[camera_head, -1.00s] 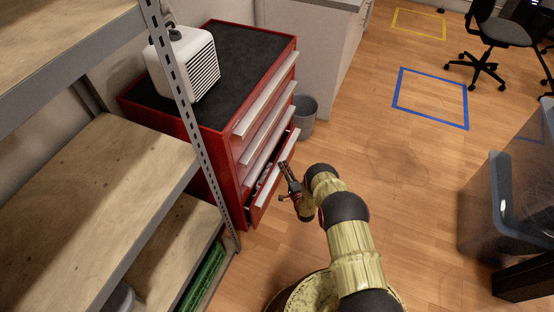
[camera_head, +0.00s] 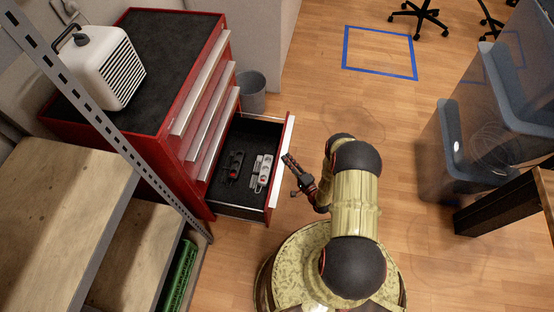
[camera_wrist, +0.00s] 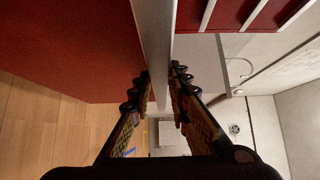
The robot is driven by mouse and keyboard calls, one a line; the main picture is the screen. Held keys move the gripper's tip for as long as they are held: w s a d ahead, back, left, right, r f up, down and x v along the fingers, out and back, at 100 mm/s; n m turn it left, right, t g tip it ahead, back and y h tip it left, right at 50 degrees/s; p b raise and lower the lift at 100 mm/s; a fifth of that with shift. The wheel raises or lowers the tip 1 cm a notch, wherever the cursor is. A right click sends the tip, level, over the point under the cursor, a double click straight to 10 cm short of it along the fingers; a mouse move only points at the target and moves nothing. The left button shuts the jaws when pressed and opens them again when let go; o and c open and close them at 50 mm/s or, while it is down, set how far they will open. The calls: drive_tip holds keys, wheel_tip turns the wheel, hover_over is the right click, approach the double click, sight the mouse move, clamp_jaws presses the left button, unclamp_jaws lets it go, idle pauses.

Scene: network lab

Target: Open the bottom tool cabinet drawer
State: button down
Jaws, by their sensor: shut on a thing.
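The red tool cabinet (camera_head: 150,100) stands at the left in the head view, with silver-edged drawers. Its bottom drawer (camera_head: 279,190) is pulled far out, showing a dark lining with several tools inside. My gripper (camera_head: 290,165) is at the outer side of the drawer's front. In the wrist view my gripper (camera_wrist: 160,88) has its two fingers on either side of the drawer's silver edge (camera_wrist: 157,45), shut on it. The upper drawers are closed.
A white heater-like box (camera_head: 103,68) sits on the cabinet top. A grey bin (camera_head: 251,92) stands behind the open drawer. Shelving (camera_head: 65,205) is at the left front.

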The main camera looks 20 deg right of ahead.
drive_tip(key=shift+s+d+f, duration=0.2)
drive_tip(key=shift+s+d, duration=0.25)
drive_tip(key=shift+s, duration=0.05)
drive_tip(key=shift+s+d+f, duration=0.15)
drive_tip(key=shift+s+d, duration=0.3)
drive_tip(key=shift+s, duration=0.05)
drive_tip(key=c, duration=2)
unclamp_jaws()
drive_tip(key=shift+o, duration=1.2)
drive_tip(key=shift+w+d+r, duration=0.1)
drive_tip(key=shift+w+r, duration=0.05)
drive_tip(key=s+d, duration=0.1)
drive_tip(key=s, duration=1)
drive_tip(key=shift+s+d, duration=0.4)
